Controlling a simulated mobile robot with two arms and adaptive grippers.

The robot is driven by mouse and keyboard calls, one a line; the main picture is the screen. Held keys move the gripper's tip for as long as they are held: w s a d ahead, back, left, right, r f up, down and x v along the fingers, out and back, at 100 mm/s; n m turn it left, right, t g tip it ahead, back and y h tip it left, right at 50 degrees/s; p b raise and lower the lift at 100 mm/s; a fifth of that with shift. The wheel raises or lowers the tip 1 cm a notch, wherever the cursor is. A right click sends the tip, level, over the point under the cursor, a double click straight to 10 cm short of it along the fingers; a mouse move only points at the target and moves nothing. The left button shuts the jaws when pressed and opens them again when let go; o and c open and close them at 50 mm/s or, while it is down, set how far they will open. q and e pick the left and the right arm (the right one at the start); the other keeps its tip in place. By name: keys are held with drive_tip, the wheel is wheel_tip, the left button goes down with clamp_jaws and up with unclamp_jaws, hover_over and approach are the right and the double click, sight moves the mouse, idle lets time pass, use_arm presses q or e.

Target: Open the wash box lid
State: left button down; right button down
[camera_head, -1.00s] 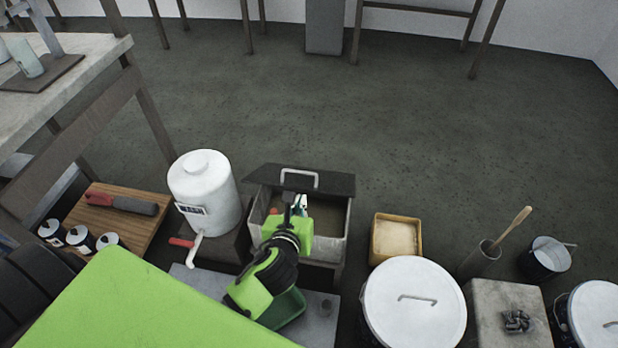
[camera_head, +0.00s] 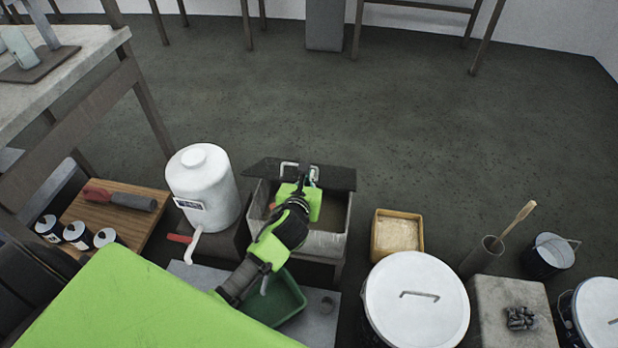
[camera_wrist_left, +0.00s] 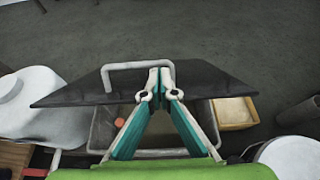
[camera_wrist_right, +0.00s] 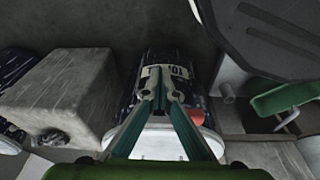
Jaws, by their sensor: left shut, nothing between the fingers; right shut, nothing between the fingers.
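The wash box (camera_head: 328,243) is a grey open-topped box in the middle of the head view. Its dark lid (camera_head: 338,180) is at the far side of the opening, leaving the inside visible. A pale bar handle (camera_head: 289,166) is on the lid; the handle (camera_wrist_left: 122,67) and lid (camera_wrist_left: 75,92) also show in the left wrist view. My left gripper (camera_head: 313,176) is shut and empty over the lid, with its fingertips at the handle's right end. Contact is unclear. My right gripper (camera_wrist_right: 162,92) is shut and empty, in front of a labelled can (camera_wrist_right: 184,78).
A white tank (camera_head: 200,185) with a red-handled tap is left of the box. A tan tray (camera_head: 376,240) and a white-lidded bucket (camera_head: 416,320) are to the right. A green bin (camera_head: 285,303) lies nearer. Floor behind the box is clear.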

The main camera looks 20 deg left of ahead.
use_arm(q)
drive_tip(key=shift+w+r, duration=0.1)
drive_tip(key=shift+w, duration=0.15)
idle(0.3)
